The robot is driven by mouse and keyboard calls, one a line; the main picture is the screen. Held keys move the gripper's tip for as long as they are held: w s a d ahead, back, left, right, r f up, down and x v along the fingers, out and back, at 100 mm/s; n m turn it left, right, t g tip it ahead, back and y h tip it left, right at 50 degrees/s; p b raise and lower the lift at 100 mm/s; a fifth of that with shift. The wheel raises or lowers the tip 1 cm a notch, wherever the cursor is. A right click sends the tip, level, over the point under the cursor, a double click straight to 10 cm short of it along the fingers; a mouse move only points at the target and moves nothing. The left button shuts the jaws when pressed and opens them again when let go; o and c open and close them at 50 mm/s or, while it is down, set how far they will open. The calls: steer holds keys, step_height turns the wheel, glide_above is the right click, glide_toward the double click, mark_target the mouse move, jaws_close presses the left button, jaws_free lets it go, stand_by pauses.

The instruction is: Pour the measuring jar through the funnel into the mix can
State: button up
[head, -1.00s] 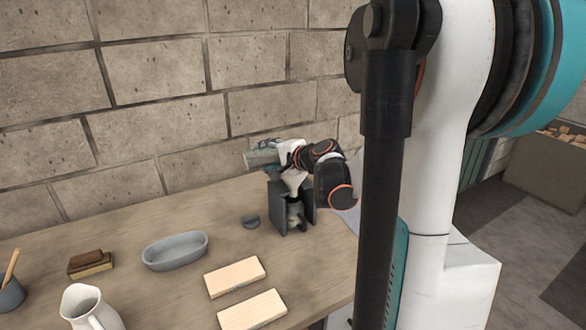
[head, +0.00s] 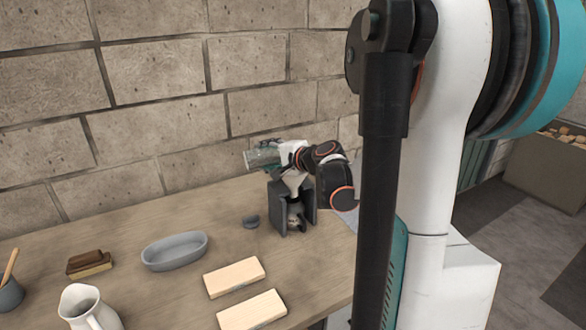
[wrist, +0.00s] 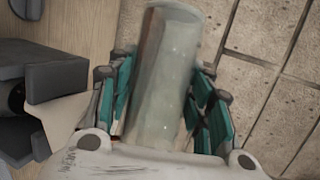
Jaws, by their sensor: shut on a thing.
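My gripper (wrist: 162,85) is shut on the measuring jar (wrist: 165,60), a clear, greenish glass cylinder, with teal finger pads on both sides. In the head view my gripper (head: 275,152) holds the jar (head: 258,159) high, lying close to level above the dark grey stand (head: 277,207). The pale funnel (head: 294,181) sits in the top of the stand, and it also shows beside the jar in the wrist view (wrist: 58,113). The mix can (head: 295,213) is partly hidden between the stand's walls. I cannot tell whether anything flows from the jar.
A grey oval dish (head: 175,251), two light wooden blocks (head: 234,277), a brown brush (head: 89,263) and a white jug (head: 88,308) stand on the table. The brick wall (head: 180,100) is close behind.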

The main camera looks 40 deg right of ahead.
stand_by(0.7)
steer(key=shift+d+r+m+t+y+b, duration=0.2)
steer(key=shift+r+m+t+y+b, duration=0.15)
steer(key=shift+m, duration=0.35)
stand_by(0.9)
steer(key=shift+d+r+t, duration=0.1)
steer(key=shift+r+t, duration=0.1)
steer(key=shift+t, duration=0.05)
